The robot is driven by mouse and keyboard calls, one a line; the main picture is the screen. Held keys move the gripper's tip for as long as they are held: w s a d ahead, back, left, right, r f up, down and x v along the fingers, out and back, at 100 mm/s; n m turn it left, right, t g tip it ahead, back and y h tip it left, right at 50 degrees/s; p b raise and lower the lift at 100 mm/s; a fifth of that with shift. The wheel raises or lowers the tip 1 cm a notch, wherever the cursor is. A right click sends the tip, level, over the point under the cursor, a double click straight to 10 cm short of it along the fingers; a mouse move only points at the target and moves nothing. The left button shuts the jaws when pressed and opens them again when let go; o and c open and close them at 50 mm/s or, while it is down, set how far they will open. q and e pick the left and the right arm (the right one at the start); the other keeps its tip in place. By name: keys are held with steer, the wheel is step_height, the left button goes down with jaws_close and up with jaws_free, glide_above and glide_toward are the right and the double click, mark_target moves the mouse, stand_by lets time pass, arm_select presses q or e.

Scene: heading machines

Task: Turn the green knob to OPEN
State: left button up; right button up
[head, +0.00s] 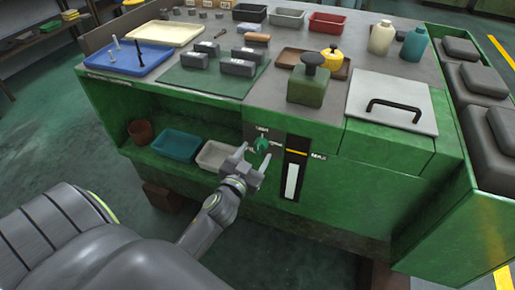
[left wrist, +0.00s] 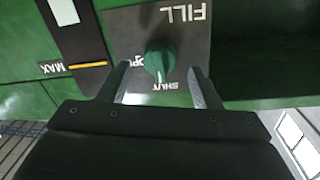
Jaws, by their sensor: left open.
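The green knob (head: 261,145) sits on a dark plate on the green machine's front, left of the level gauge. In the left wrist view the knob (left wrist: 160,57) shows close up on a plate (left wrist: 190,35) lettered FILL, SHUT and OPEN, seen upside down. Its white pointer mark points toward SHUT. My left gripper (head: 254,160) is open in front of the knob. In the left wrist view its two fingers (left wrist: 160,82) stand on either side of the knob, with gaps and no visible contact. My right gripper is not in view.
The gauge (head: 292,175) marked MAX is right of the knob. A shelf left of it holds a grey tray (head: 214,155), a teal tray (head: 176,145) and a brown pot (head: 140,131).

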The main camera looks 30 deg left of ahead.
arm_select(q)
steer(key=shift+w+a, duration=0.25)
steer(key=shift+w, duration=1.05)
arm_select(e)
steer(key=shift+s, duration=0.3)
arm_select(q)
steer(key=shift+c, duration=0.4)
steer(key=c, duration=0.9)
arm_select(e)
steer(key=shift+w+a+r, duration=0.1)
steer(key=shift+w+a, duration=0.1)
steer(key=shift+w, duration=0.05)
